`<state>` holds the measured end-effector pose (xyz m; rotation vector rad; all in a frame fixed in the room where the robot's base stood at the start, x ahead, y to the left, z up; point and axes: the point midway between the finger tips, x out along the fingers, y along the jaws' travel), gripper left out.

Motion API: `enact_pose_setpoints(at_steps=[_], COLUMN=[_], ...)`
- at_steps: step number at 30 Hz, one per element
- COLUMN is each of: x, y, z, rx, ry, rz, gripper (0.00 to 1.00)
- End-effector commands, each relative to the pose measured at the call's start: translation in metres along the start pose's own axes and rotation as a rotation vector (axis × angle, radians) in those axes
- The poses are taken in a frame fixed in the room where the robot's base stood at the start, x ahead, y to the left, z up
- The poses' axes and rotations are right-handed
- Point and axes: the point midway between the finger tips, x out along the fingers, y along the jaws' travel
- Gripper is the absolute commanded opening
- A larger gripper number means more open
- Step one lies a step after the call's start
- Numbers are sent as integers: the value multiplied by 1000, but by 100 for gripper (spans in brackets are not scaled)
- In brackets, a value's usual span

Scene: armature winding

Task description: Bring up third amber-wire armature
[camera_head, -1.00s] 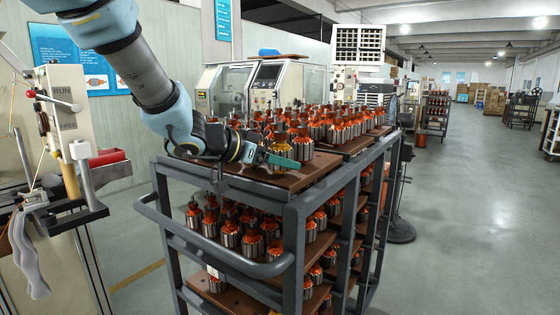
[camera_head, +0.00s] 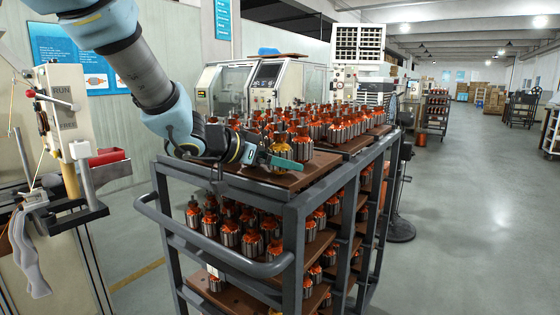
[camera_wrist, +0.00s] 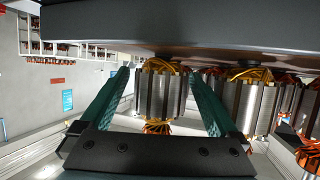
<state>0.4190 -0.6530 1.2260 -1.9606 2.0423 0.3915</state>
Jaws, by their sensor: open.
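An amber-wire armature (camera_head: 280,149) stands at the near edge of the rack's top board (camera_head: 262,177). My gripper (camera_wrist: 157,103) is open, with one green finger on each side of this armature (camera_wrist: 160,95). In the wrist view the picture is upside down, with the board at the top. A narrow gap shows between the armature and each finger. A second amber-wire armature (camera_wrist: 246,104) stands beside it, outside the fingers. In the head view a green finger partly hides the lower part of the near armature.
Many orange-wound armatures (camera_head: 337,131) crowd the top board behind and beside my gripper. More armatures (camera_head: 230,235) fill the lower shelves of the grey rack (camera_head: 297,235). A winding machine (camera_head: 65,110) stands at the left. The aisle floor (camera_head: 470,210) at right is clear.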

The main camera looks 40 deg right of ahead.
Motion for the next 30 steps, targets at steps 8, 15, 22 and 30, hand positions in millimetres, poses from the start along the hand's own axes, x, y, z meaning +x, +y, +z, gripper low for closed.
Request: enact_pose_setpoints(at_steps=[8, 15, 22, 30], x=[-34, -81, -105, -108], y=[-2, -1, 0, 0], z=[0, -1, -1, -1], rx=[1, 2, 2, 1], ry=[3, 4, 3, 3], rz=[-7, -5, -2, 0], gripper=[100, 100, 100, 100])
